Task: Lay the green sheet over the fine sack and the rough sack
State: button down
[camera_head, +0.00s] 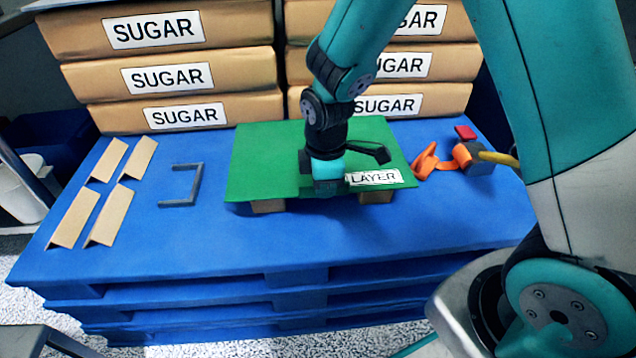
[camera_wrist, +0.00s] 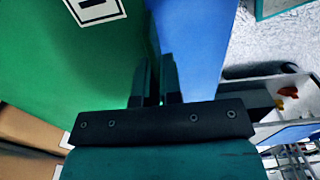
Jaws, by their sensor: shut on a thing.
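The green sheet (camera_head: 262,160), with a white "LAYER" label, lies roughly level over the middle of the blue pallet. It also fills the left of the wrist view (camera_wrist: 75,75). My gripper (camera_head: 327,190) is shut on the sheet's front edge, near its middle; its fingers (camera_wrist: 157,80) show in the wrist view. Two tan pieces (camera_head: 268,206) (camera_head: 377,197) show under the sheet's front edge, left and right. The rest of them is hidden, and I cannot tell which is the fine sack or the rough sack, or whether the sheet rests on them.
Two stacks of tan "SUGAR" sacks (camera_head: 180,77) (camera_head: 440,62) stand at the back of the blue pallet (camera_head: 200,245). Tan angle pieces (camera_head: 105,190) and a grey bracket (camera_head: 198,185) lie at left. An orange tool (camera_head: 430,162) lies right of the sheet. The pallet's front is clear.

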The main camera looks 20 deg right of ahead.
jog(key=c, duration=1.3)
grip_release()
notch_tip(320, 180, up, 13)
jog(key=p, duration=0.5)
jog(key=s+a+r+m+y, duration=0.1)
jog(key=s+a+r+m, duration=0.1)
jog(key=s+r, duration=0.2)
jog(key=s+a+r+m+y, duration=0.1)
jog(key=s+a+r+m, duration=0.1)
jog(key=s, duration=0.6)
jog(key=s+a+r+m+y, duration=0.2)
jog(key=s+r+m, duration=0.1)
jog(key=s+r, duration=0.2)
jog(key=shift+s+r, duration=0.35)
jog(key=shift+s, duration=0.45)
